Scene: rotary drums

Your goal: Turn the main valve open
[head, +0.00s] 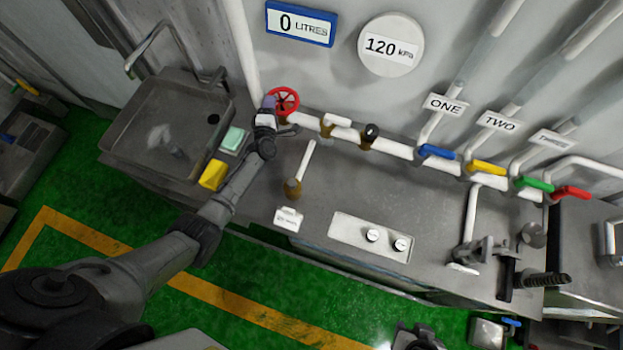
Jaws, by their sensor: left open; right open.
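The red wheel valve (286,99) sits on the white pipe at the upper middle and is partly covered by my gripper. I take it for the main valve. My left gripper (268,108) is open at the wheel's left side, very close to it. I cannot tell whether it touches the rim or a spoke. A dark grey part at the bottom edge looks like my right gripper (418,338). It is cut off by the frame, apart from the bench, with nothing visible in it. The display (300,23) reads 0 litres and the round gauge (391,45) reads 120 kPa.
A sink (120,130) with a yellow sponge (212,175) stands left of my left arm. Blue (437,152), yellow (487,167), green (534,184) and red (571,193) lever handles line the pipe to the right. A small white-handled tap (305,165) stands on the bench.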

